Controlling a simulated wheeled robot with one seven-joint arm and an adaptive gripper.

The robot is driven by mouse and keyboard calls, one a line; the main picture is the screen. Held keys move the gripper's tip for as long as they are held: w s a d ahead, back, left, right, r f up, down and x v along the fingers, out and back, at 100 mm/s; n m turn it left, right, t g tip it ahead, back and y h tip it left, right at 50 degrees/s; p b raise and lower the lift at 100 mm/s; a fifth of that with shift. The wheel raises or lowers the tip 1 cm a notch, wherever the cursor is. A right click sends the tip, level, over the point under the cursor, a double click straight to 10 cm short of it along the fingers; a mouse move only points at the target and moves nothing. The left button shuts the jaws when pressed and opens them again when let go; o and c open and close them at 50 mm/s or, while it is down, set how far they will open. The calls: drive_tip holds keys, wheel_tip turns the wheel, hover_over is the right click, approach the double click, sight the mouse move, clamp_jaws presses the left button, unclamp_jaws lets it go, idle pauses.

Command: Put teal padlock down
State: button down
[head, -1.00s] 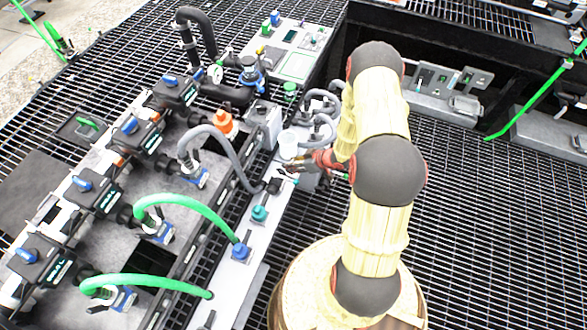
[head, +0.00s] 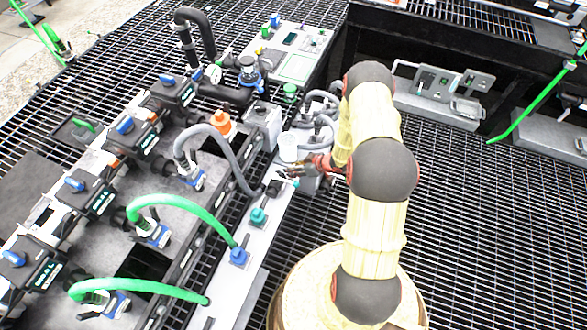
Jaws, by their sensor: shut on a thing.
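My gripper (head: 287,173) is over the pale strip at the middle of the head view, just below a white cup. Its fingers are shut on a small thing. A small teal bit (head: 296,184) shows at the fingertips and looks like the teal padlock, mostly hidden by the fingers and too small to make out its shape. I cannot tell whether it touches the surface below.
A teal fitting (head: 258,216) and a blue fitting with a green hose (head: 239,256) stand on the pale strip (head: 230,288) nearer me. The white cup (head: 288,148) and grey hoses (head: 325,120) crowd the far side. Open grating (head: 480,230) lies to the right.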

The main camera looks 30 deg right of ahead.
drive_tip(key=shift+f, duration=0.15)
drive_tip(key=c, duration=1.3)
unclamp_jaws()
drive_tip(key=shift+c, duration=0.2)
